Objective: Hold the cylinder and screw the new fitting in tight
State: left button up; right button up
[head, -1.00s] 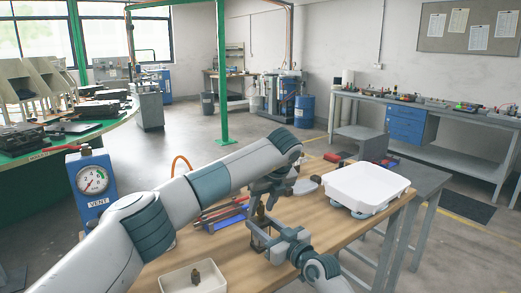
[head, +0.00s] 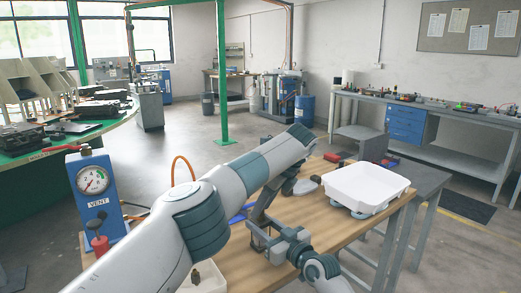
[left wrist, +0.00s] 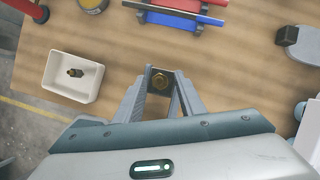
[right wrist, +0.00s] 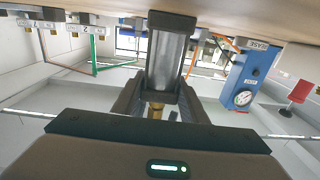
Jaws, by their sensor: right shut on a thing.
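The grey cylinder (right wrist: 165,55) stands between the fingers of my right gripper (right wrist: 158,100), which is shut on it; brass shows at its end in the right wrist view. My right gripper also shows in the head view (head: 264,241). In the left wrist view, a brass hex fitting (left wrist: 160,81) sits on the dark square end of the cylinder. My left gripper (left wrist: 162,82) is above it, its open fingers on both sides with slight gaps visible. Another brass fitting (left wrist: 76,72) lies in a small white tray (left wrist: 58,92). My left arm hides much of the bench in the head view.
A large white tray (head: 366,186) stands at the bench's right. A blue rack with rods (left wrist: 172,20) and a grey object (left wrist: 302,42) lie around. Bare wood (left wrist: 235,75) surrounds the cylinder.

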pick_arm(q)
jog(key=shift+m, duration=0.4)
jog(key=m+t+h, duration=0.1)
jog(key=m, duration=0.1)
jog(key=m+h, duration=0.1)
jog(key=m, duration=0.2)
jog(key=shift+s+a+t, duration=0.15)
jog(key=shift+t, duration=0.25)
grip_shut()
jog(key=m, duration=0.1)
jog(key=m+h, duration=0.1)
jog(key=m, duration=0.2)
jog(key=shift+a+t+h, duration=0.25)
jog(key=shift+t+h, duration=0.05)
jog(key=shift+m+h, duration=0.5)
jog(key=shift+m, duration=0.7)
